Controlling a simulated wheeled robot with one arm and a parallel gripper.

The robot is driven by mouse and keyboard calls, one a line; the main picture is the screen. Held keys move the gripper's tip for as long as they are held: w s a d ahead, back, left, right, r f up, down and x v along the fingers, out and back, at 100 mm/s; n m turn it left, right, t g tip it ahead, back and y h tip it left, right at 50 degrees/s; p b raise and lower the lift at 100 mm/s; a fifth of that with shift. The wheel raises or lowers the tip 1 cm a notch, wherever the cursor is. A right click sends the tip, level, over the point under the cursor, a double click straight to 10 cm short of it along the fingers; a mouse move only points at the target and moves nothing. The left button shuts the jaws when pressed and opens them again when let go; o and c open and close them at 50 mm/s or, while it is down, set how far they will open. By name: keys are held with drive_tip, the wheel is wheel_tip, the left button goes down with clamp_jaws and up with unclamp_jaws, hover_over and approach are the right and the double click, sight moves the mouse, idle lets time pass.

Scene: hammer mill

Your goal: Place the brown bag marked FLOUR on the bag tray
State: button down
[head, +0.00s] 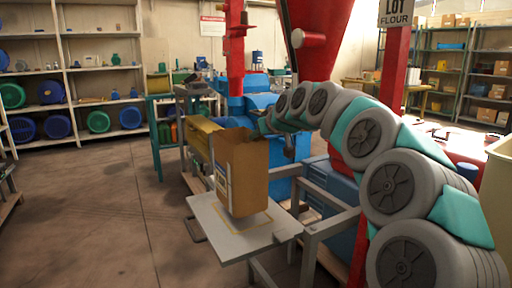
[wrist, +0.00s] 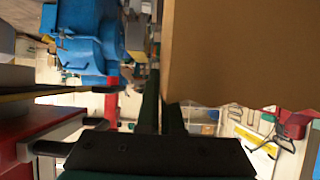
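The brown bag (head: 242,175) is upright with an open top and a slight lean, over the grey bag tray (head: 207,212). A pale printed label shows on its left face, too small to read. Its base is at the yellow outline on the tray; I cannot tell whether it touches. My gripper (head: 264,125) is at the bag's upper right edge. In the wrist view, my gripper's dark fingers (wrist: 161,100) are close together at the edge of the bag (wrist: 240,50), one on each side of its wall. The bag hides the tip of one finger.
A blue machine (head: 255,85) with red chutes stands behind the tray. A yellow box (head: 203,138) is just behind and left of the bag. A grey frame (head: 325,230) adjoins the tray at right. Shelves (head: 60,75) line the back left wall.

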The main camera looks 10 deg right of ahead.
drive_tip(key=shift+w+f, duration=0.25)
drive_tip(key=shift+f, duration=1.7)
drive_tip(key=shift+f+b, duration=0.1)
drive_tip(key=shift+b, duration=0.25)
drive_tip(key=c, duration=1.1)
unclamp_jaws()
